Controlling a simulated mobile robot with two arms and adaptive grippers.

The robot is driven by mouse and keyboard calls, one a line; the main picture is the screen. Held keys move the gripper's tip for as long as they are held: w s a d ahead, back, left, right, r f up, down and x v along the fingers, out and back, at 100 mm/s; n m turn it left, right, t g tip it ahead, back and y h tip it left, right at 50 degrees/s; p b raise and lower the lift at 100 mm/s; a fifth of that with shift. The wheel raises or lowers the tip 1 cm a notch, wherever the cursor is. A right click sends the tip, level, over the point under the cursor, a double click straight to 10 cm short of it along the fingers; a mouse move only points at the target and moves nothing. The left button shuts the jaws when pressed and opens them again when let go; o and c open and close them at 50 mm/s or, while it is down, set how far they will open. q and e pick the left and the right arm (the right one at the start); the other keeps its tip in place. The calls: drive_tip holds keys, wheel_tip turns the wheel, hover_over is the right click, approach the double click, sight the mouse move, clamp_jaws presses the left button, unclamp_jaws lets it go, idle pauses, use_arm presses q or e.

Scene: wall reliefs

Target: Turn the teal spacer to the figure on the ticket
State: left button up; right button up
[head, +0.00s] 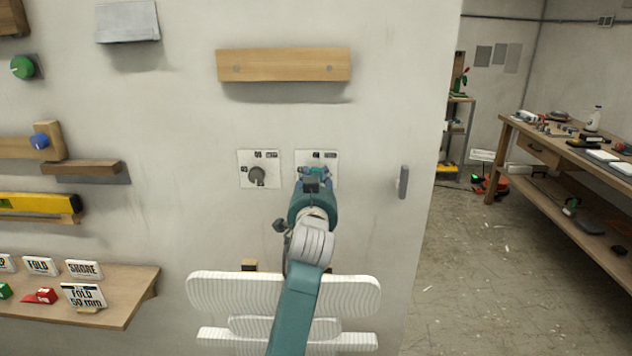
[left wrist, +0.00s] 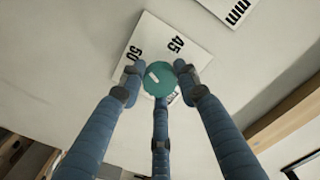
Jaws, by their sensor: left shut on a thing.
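The teal spacer (left wrist: 158,78) is a round knob on a white plate (left wrist: 190,50) that reads 45 and 50, with another figure partly hidden. Its white mark sits left of centre, roughly on the 50 side. My left gripper (left wrist: 160,82) has its fingers around the knob and is shut on it. In the head view, my left gripper (head: 315,176) covers most of the knob and the lower part of its plate (head: 328,156). A ticket (head: 83,296) on the lower left shelf reads FOLD 50 mm. My right gripper is not in view.
A grey knob (head: 257,176) on a similar plate is just left of my gripper. A grey handle (head: 403,182) sticks out to the right. A wooden rail (head: 283,66) is above. The wall ends at the right, with open floor and a workbench (head: 545,148) beyond.

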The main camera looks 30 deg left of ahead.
use_arm(q)
drive_tip(key=shift+a+r+n, duration=0.1)
drive_tip(key=shift+r+n, duration=0.05)
drive_tip(key=shift+n, duration=0.5)
drive_tip(key=shift+a+r+n, duration=0.1)
drive_tip(key=shift+r+n, duration=0.05)
drive_tip(key=shift+n, duration=0.5)
drive_tip(key=shift+d+n, duration=0.1)
drive_tip(key=shift+n, duration=0.3)
